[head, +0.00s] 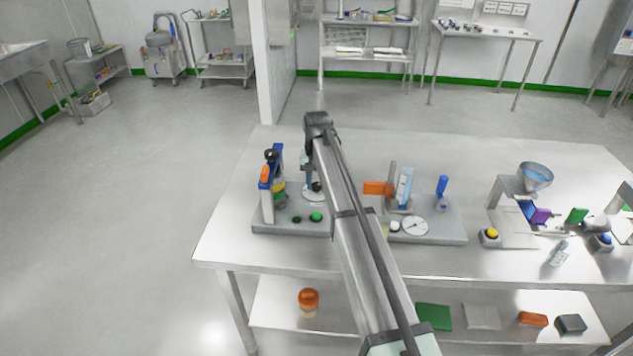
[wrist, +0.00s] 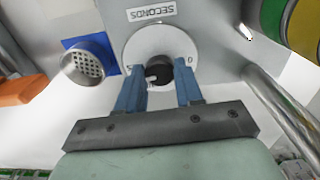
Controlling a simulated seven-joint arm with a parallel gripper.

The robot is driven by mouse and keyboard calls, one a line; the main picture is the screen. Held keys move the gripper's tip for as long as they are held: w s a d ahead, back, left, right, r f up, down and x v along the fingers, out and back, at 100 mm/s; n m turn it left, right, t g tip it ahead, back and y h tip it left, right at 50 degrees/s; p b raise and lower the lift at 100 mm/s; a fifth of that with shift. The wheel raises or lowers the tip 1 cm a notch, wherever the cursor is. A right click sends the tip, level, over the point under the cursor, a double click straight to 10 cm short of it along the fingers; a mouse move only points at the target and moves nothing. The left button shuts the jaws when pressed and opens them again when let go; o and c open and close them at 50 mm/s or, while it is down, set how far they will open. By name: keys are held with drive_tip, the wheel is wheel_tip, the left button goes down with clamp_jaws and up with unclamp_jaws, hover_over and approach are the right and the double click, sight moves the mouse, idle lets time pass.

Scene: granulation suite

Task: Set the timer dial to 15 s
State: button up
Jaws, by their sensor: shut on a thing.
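The timer dial (wrist: 160,42) is a white disc on a grey panel, with a label reading SECONDS (wrist: 151,11) above it in the wrist view. A dark round knob (wrist: 158,74) sits at its middle, with a small pale mark on its left side. A 0 shows on the disc to the right; most other markings are hidden by the fingers. My gripper (wrist: 160,71) has its blue fingers shut on the knob, one on each side. In the head view the dial (head: 311,197) is partly hidden by my arm.
A blue-backed perforated metal cup (wrist: 88,62) and an orange block (wrist: 24,90) are left of the dial. A metal post (wrist: 277,98) stands to the right.

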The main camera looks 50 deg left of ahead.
sight(317, 185)
drive_tip(key=shift+m, duration=1.1)
drive_tip(key=o, duration=1)
drive_tip(key=shift+o, duration=0.2)
wheel_tip(317, 185, up, 14)
drive_tip(key=shift+f, duration=0.1)
